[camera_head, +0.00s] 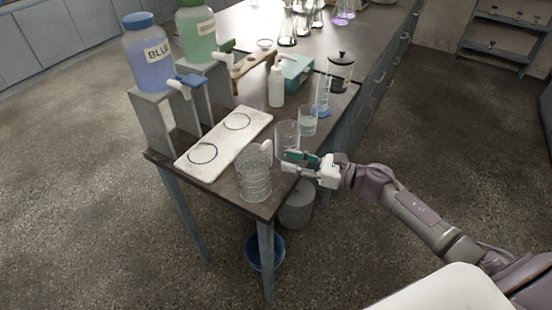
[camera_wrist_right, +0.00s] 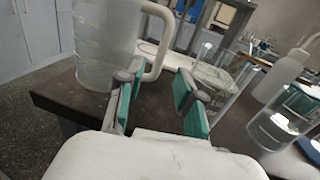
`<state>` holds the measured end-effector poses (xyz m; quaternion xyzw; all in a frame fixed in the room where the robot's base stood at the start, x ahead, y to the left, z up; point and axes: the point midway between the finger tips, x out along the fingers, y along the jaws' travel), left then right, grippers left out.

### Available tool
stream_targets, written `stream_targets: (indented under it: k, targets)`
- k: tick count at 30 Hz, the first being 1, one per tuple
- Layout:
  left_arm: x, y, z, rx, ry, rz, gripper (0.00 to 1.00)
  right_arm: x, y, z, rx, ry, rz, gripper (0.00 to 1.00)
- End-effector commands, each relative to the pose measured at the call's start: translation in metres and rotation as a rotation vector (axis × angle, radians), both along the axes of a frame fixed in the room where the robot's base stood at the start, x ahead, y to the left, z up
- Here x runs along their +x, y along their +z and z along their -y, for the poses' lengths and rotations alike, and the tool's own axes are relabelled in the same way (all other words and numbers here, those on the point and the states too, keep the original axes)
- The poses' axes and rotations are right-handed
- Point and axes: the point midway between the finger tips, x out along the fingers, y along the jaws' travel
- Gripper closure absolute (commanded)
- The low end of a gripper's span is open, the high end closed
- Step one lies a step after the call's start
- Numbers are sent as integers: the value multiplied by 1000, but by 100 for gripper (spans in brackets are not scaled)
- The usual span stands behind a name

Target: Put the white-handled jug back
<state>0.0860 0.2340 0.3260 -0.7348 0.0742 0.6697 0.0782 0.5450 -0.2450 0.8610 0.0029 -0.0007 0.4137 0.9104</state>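The clear ribbed jug (camera_head: 255,178) stands upright at the near corner of the table. Its white handle (camera_head: 266,149) is on its far right side. In the right wrist view the jug (camera_wrist_right: 98,45) is at upper left, with the handle (camera_wrist_right: 162,42) ahead of the fingers. My right gripper (camera_head: 286,161) is just right of the jug, low over the table. In the wrist view its green-padded fingers (camera_wrist_right: 156,92) are apart with nothing between them. The handle appears beyond the fingertips, not gripped. My left gripper is not in view.
A white mat (camera_head: 222,146) with two rings lies left of the jug. Glass beakers (camera_head: 308,121) stand close behind my right gripper. A white bottle (camera_head: 276,86) and bottles of blue (camera_head: 150,66) and green liquid (camera_head: 200,38) are farther back. The table edge is close.

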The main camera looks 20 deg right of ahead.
Motion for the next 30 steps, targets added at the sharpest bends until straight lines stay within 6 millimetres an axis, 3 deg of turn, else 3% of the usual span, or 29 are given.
stream_targets:
  k: [3,9,19,22,23,26,29,30]
  targets:
    - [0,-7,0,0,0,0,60,-17,-3,19,-2,0,-2,64]
    - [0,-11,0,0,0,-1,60,-34,-2,39,0,1,-1,64]
    - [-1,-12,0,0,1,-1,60,-39,0,44,1,0,0,64]
    - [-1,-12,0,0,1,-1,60,-35,-12,50,53,-40,-56,64]
    - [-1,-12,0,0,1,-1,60,-33,-21,54,93,-71,-100,64]
    - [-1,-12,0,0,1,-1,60,-26,-77,77,322,-241,-337,64]
    - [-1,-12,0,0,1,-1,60,-36,-165,104,656,-486,-653,64]
    - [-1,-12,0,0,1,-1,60,-48,-204,112,797,-592,-777,64]
